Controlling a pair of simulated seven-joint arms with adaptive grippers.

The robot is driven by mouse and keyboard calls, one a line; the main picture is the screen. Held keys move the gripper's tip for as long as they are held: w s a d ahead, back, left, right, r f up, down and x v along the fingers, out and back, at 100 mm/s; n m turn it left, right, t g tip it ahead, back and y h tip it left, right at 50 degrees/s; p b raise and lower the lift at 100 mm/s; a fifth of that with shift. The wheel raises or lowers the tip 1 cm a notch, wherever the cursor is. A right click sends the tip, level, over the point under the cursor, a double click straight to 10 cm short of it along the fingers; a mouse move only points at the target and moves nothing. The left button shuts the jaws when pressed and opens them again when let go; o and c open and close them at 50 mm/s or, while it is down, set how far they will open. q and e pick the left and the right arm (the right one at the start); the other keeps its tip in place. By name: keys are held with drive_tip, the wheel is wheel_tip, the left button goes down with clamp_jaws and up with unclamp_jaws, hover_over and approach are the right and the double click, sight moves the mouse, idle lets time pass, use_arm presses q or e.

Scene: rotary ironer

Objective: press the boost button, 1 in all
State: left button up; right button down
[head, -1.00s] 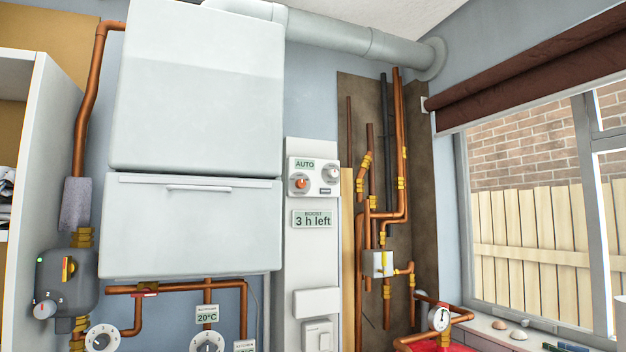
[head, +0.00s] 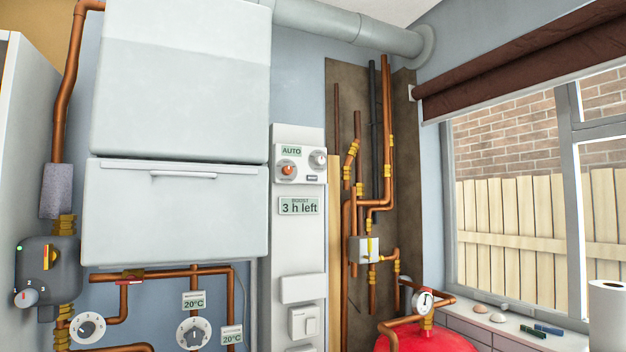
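A tall white control panel (head: 298,240) is on the wall right of the boiler. Near its top is a control unit (head: 300,164) with a display reading AUTO, an orange-centred knob (head: 288,170), a white knob (head: 319,158) and a small dark-marked rectangle (head: 312,178). Lower on the panel are a blank white block (head: 304,288) and a white rocker-like switch (head: 305,321). Which part is the boost button I cannot tell. Neither of my grippers shows in the head view.
Copper pipes (head: 387,130) run up a brown board right of the panel. A red vessel (head: 430,338) with a gauge and a window sill stand at lower right.

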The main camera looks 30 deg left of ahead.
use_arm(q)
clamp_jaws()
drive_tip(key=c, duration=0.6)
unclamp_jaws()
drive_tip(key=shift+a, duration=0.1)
